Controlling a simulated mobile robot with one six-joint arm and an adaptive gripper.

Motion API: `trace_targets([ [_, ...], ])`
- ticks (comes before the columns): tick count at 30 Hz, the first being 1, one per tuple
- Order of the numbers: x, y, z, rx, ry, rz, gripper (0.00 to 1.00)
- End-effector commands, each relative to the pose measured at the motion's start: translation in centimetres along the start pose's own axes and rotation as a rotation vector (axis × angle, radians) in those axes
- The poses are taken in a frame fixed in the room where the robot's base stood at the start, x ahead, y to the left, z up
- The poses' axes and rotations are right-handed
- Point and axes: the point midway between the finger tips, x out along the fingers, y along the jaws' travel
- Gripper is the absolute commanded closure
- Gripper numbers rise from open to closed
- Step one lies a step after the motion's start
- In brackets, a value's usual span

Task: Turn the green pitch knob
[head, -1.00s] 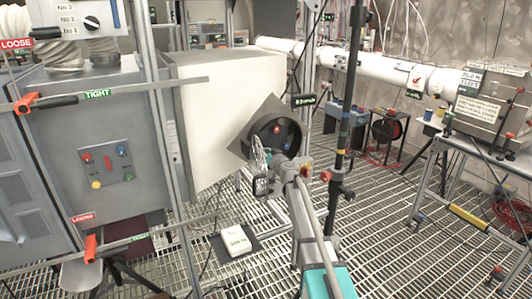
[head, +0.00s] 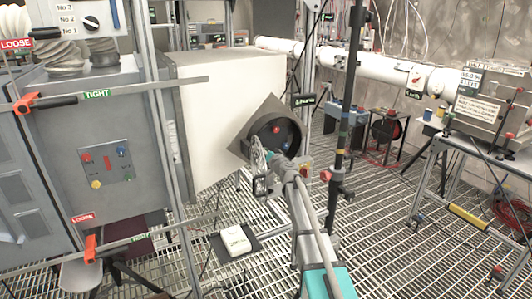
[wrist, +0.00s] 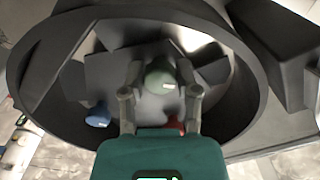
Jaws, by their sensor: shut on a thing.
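The green knob (wrist: 157,76) sits inside a dark round housing (wrist: 40,75) in the wrist view. My gripper (wrist: 164,88) is shut on the knob, with a finger on each side of it. A blue knob (wrist: 98,116) lies to the left and a red knob (wrist: 175,125) is partly hidden behind my gripper. In the head view my gripper (head: 262,168) reaches the left side of the dark housing (head: 259,128), and the green knob is hidden there. The red knob (head: 277,130) and blue knob (head: 286,147) show inside the housing.
A large white box (head: 222,115) adjoins the housing on the left. A dark upright post (head: 345,120) with clamps stands close to the right of my arm. A panel with coloured buttons (head: 105,168) is further left. Open grating floor (head: 380,230) lies to the right.

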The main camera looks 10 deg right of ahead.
Motion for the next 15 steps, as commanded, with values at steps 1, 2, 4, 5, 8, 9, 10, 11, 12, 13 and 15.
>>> trace_targets([
  [1, 0.06, 0.07, -0.08, 0.014, 0.002, 0.002, 1.0],
  [2, 0.07, 0.08, -0.08, 0.02, 0.002, 0.002, 1.0],
  [4, 0.08, 0.07, -0.08, 0.032, 0.002, 0.002, 1.0],
  [5, 0.07, 0.07, -0.07, 0.035, 0.002, 0.002, 1.0],
  [8, 0.08, 0.07, -0.07, 0.04, 0.001, 0.001, 1.0],
  [9, 0.08, 0.07, -0.07, 0.04, 0.001, 0.001, 1.0],
  [10, 0.08, 0.06, -0.07, 0.04, 0.001, 0.001, 1.0],
  [11, 0.09, 0.06, -0.07, 0.039, 0.001, 0.001, 1.0],
  [12, 0.09, 0.06, -0.07, 0.039, 0.001, 0.001, 1.0],
  [13, 0.09, 0.06, -0.07, 0.039, 0.001, 0.001, 1.0],
  [15, 0.1, 0.06, -0.07, 0.039, 0.001, 0.001, 1.0],
])
